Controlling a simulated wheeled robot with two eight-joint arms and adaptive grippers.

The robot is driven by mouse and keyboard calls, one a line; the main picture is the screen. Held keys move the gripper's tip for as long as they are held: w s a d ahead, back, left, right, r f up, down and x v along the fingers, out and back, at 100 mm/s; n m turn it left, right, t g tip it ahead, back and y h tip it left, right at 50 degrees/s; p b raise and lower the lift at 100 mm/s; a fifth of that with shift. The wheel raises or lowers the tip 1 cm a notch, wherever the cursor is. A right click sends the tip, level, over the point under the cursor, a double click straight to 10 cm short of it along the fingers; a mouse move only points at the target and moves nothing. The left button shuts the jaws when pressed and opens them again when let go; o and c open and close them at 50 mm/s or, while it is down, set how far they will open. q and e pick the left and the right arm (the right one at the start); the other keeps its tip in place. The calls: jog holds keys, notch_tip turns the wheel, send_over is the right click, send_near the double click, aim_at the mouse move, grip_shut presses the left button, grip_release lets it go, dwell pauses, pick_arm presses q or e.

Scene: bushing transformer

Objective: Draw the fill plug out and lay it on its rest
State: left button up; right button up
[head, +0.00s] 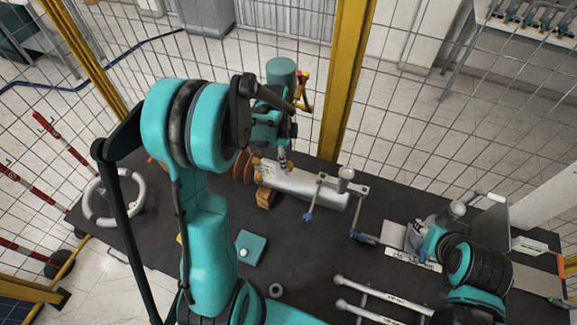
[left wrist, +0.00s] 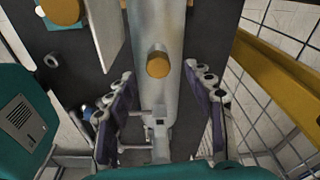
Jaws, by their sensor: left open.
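A silver cylinder (head: 315,190) lies on the dark table, with brown ribbed ends at its left. In the left wrist view, a round orange-tan cap (left wrist: 158,64), seemingly the fill plug, stands on the cylinder (left wrist: 158,25). My left gripper (left wrist: 160,76) is open, its fingers on either side of the cap with gaps. In the head view my left gripper (head: 286,150) is over the cylinder, mostly hidden, and the plug cannot be made out. A teal plate with a white spot (head: 251,247), perhaps the rest, lies in front. My right gripper (head: 432,235) is unclear at the right.
A valve fixture (head: 345,180) with a blue-ended lever rises from the cylinder's right. A wooden block (head: 266,197) stands by the cylinder. A white ring (head: 90,205) is at the far left, and pale rods (head: 372,312) lie in front. Mesh fencing closes the back.

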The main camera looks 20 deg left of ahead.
pick_arm(q)
jog(key=f, duration=0.3)
jog(key=shift+d+f, duration=0.25)
jog(key=shift+f, duration=0.05)
jog(key=shift+s, duration=0.1)
jog(key=shift+c, duration=0.3)
jog(key=shift+r, duration=0.1)
grip_shut()
jog(key=shift+r, duration=0.1)
